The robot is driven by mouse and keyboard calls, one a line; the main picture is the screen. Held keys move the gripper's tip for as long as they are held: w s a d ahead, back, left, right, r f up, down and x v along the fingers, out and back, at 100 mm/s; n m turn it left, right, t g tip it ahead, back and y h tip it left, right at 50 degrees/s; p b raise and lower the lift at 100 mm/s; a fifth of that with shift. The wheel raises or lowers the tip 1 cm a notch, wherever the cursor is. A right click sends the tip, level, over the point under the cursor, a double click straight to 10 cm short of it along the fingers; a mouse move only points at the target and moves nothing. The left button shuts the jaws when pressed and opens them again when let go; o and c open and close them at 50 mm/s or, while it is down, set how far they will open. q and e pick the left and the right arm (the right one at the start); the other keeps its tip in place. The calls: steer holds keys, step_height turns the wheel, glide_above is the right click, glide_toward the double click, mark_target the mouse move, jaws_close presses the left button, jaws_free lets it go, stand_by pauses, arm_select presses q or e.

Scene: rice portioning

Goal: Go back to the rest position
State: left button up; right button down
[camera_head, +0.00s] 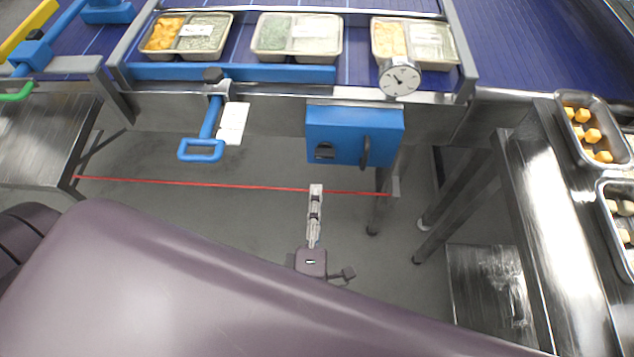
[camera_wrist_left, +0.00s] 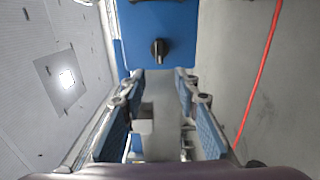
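My left gripper (camera_head: 316,190) hangs in front of the conveyor frame, over the floor, seen nearly edge-on in the head view. My purple left arm fills the lower part of that picture. In the left wrist view, the two blue-padded fingers of the left gripper (camera_wrist_left: 157,80) stand apart with nothing held between them. A blue control box (camera_head: 335,130) on the conveyor's front lies beyond the fingertips; it also shows in the left wrist view (camera_wrist_left: 180,22), with a dark knob. My right gripper is not in view.
Three two-compartment trays with food (camera_head: 165,34) (camera_head: 270,36) (camera_head: 388,45) stand on the blue conveyor (camera_head: 352,35). A dial gauge (camera_head: 399,80) and a blue handle (camera_head: 201,150) stick out in front. Metal pans with cut food (camera_head: 567,130) sit on the right. A red line (camera_head: 230,186) crosses below.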

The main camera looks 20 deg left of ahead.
arm_select(q)
steer(key=shift+s+d, duration=0.1)
steer(key=shift+s, duration=0.3)
steer(key=s+d+f+m+g+h, duration=0.1)
steer(key=d+f+m+h, duration=0.2)
steer(key=f, duration=0.4)
steer(key=d+f+m+g+h, duration=0.1)
steer(key=d+f+m+h, duration=0.15)
steer(key=f+m, duration=0.4)
steer(key=s+a+f+m+g+h, duration=0.1)
steer(key=s+f+m+g, duration=0.25)
steer(key=f, duration=0.55)
steer(key=s+a+f+m+g+h, duration=0.1)
steer(key=s+f+m+g, duration=0.1)
steer(key=s+f+m, duration=0.45)
steer(key=s+a+f+m+g+y, duration=0.1)
steer(key=s+a+f+m+g, duration=0.1)
steer(key=s+a+f+g, duration=0.2)
steer(key=s+a+f+m+g+y, duration=0.1)
steer(key=s+a+f+g, duration=0.4)
steer(key=s+a+f, duration=0.5)
steer(key=s+f+m, duration=0.1)
steer(key=s+f, duration=0.2)
steer(key=s, duration=0.2)
steer(key=shift+a, duration=0.25)
steer(key=shift+y, duration=0.25)
steer(key=shift+c, duration=0.3)
